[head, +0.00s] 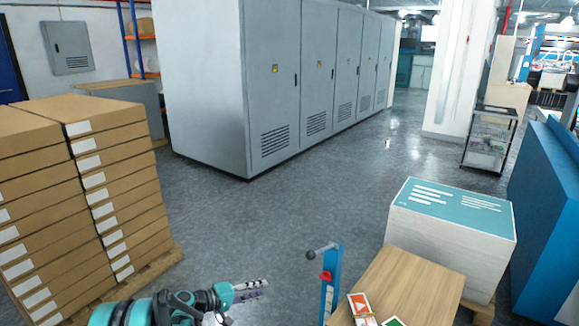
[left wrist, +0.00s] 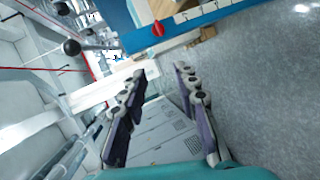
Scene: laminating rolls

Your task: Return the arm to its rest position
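My left gripper (head: 262,289) shows at the bottom of the head view, on an arm coming in from the lower left. Its fingers point right, above the grey floor. In the left wrist view my left gripper (left wrist: 160,70) has its two dark fingers spread apart, with nothing between them. It is open and empty, to the left of a blue post (head: 330,285) with a red knob and a dark ball-ended lever. My right arm and gripper show in neither view.
A wooden table (head: 410,285) with orange and green packets (head: 360,304) stands right of the post. A white stack with a teal top (head: 450,208) is behind it. Stacked cardboard boxes (head: 130,190) stand left. Grey cabinets (head: 210,90) stand behind. Floor (head: 310,200) between is clear.

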